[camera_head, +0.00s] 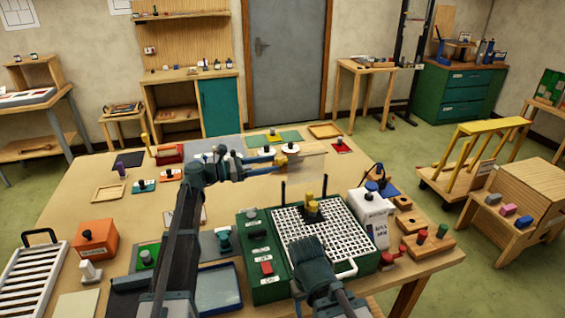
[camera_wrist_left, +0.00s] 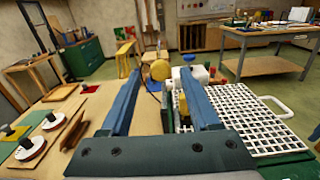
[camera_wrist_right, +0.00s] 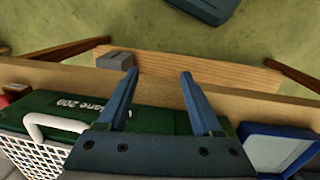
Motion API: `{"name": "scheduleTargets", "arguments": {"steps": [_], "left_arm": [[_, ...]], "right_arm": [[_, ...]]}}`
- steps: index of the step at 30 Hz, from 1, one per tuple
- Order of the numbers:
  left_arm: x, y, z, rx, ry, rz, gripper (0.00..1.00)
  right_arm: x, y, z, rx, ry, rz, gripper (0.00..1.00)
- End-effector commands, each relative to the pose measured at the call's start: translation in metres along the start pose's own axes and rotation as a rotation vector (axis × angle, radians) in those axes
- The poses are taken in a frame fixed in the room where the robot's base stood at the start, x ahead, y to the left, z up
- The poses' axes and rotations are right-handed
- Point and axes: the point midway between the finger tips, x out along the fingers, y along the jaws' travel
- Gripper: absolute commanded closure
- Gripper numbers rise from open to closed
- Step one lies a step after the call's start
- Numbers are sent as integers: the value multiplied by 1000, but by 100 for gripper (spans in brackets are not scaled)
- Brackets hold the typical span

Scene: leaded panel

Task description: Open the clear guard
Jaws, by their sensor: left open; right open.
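The green machine (camera_head: 262,257) stands at the table's front, with a white grid top (camera_head: 335,235) and a white loop handle (camera_head: 347,268) at its front right. A faint clear sheet, apparently the guard (camera_head: 300,186), stands near the grid's back edge by a yellow-and-black part (camera_head: 311,208); its outline is hard to make out.
A white labelled box (camera_head: 372,218) stands right of the grid. A blue tray (camera_head: 219,290) lies left of the machine at the front. An orange block (camera_head: 95,239) and white rack (camera_head: 35,275) are at the left.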

Motion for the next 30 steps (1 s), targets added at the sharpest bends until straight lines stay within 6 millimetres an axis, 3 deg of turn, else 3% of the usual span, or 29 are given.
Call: {"name": "scheduleTargets", "arguments": {"steps": [6, 12, 30], "left_arm": [[-44, 0, 0, 0, 0, 3, 38], [-66, 0, 0, 0, 1, 2, 38], [-71, 0, 0, 0, 1, 0, 38]], "right_arm": [[0, 0, 0, 0, 0, 0, 33], [0, 0, 0, 0, 0, 0, 33], [0, 0, 0, 0, 0, 0, 33]]}}
